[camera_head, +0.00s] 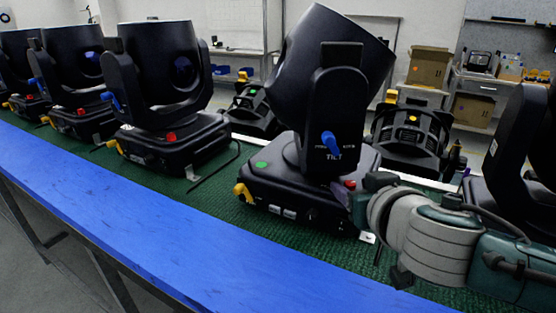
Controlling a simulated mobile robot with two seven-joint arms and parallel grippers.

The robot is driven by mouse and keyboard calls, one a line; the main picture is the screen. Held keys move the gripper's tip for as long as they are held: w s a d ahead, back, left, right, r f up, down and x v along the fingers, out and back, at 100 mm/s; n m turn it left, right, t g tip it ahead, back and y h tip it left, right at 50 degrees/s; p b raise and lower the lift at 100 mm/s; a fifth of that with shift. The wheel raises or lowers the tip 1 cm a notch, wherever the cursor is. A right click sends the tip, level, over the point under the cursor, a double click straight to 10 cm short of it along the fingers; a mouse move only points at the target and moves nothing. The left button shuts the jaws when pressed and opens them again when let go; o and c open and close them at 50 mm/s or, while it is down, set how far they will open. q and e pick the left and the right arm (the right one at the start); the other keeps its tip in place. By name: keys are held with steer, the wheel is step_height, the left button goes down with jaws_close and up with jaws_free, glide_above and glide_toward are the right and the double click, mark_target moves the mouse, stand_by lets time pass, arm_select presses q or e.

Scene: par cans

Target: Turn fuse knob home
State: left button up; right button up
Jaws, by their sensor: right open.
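A black moving-head light (330,90) stands on the bench in the middle right, its head tilted. Its base (285,200) carries a small red knob (350,184) at the right corner, which I take for the fuse knob. My right arm comes in from the right, and my right gripper (352,203) is at that corner, just below and beside the red knob. The gripper is open; its fingers are small and dark here, and I cannot tell whether they touch the knob. The knob's turn angle is too small to read. My left gripper is not in view.
The light also has a blue lever (331,144) and a yellow lever (243,193). Similar lights (165,80) stand along the green mat (215,190) to the left. Another dark fixture (520,140) is close at the right. The blue front edge (150,220) is clear.

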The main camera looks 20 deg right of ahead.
jaws_close()
stand_by(0.3)
steer(key=shift+d+n, duration=0.1)
steer(key=shift+n, duration=0.2)
steer(key=n+y, duration=0.2)
steer(key=d+n+y, duration=0.1)
steer(key=n+y, duration=0.1)
steer(key=y, duration=0.1)
steer(key=shift+t+y, duration=0.3)
steer(key=shift+d+n+y+b, duration=0.3)
steer(key=shift+n+y+b, duration=0.05)
steer(key=shift+n+y, duration=0.75)
steer(key=n+y+b, duration=0.1)
steer(key=n+g+y+b, duration=0.1)
steer(key=b, duration=0.1)
steer(key=n+g+y+b, duration=0.1)
steer(key=y, duration=0.1)
steer(key=shift+w+d+f+n+b, duration=0.2)
steer(key=shift+d+f+n+b, duration=0.1)
steer(key=shift+n, duration=0.1)
steer(key=shift+r+n+g+y+b, duration=0.25)
steer(key=shift+n+g+y+b, duration=0.5)
steer(key=shift+b, duration=0.35)
